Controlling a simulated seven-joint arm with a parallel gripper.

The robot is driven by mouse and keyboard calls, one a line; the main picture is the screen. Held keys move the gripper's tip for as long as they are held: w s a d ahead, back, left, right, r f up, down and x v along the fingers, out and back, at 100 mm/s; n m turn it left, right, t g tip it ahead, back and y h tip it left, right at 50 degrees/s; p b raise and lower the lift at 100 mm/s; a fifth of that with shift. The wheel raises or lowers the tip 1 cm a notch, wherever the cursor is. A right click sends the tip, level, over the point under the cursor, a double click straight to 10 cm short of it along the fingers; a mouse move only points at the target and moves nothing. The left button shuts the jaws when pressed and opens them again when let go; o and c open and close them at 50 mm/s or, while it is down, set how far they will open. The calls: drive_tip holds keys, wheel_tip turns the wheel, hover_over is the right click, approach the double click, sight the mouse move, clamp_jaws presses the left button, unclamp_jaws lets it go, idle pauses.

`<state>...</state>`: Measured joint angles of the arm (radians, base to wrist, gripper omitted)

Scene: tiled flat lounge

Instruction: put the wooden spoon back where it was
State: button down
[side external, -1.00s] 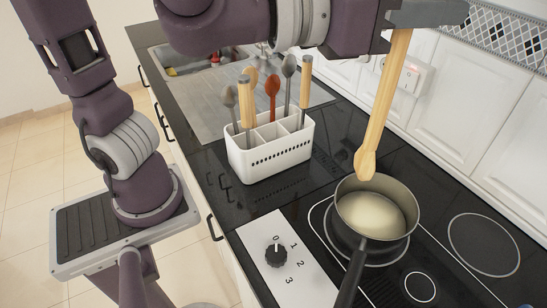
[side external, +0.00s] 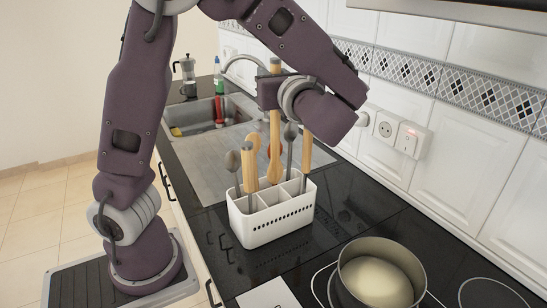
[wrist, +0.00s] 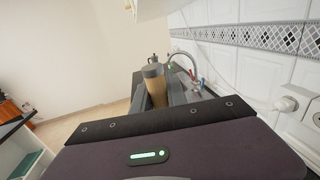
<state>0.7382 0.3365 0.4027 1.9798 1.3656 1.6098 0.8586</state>
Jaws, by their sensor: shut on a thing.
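The wooden spoon (side external: 274,133) hangs upright from my gripper (side external: 271,94), which is shut on its handle. The handle's top end pokes out above the gripper. In the wrist view the handle (wrist: 155,88) stands between the fingers. The white utensil holder (side external: 262,228) stands on the black counter below. The spoon's lower end is at the holder's middle, among the other utensils. I cannot tell whether it is inside a compartment or just above or behind it.
The holder has other utensils: a grey spoon (side external: 232,163), wood-handled tools (side external: 249,170) and a red one partly hidden. A pot (side external: 345,275) with pale contents stands on the hob at front right. The sink (side external: 205,112) is behind. A tiled wall with sockets (side external: 386,126) is at right.

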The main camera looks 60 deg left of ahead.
wheel_tip(320, 180, down, 13)
drive_tip(key=shift+f, duration=0.2)
drive_tip(key=c, duration=1.3)
unclamp_jaws()
approach(272, 133)
drive_tip(key=shift+w+a+f, duration=0.45)
drive_tip(key=shift+w+f, duration=0.1)
drive_tip(key=shift+f, duration=0.3)
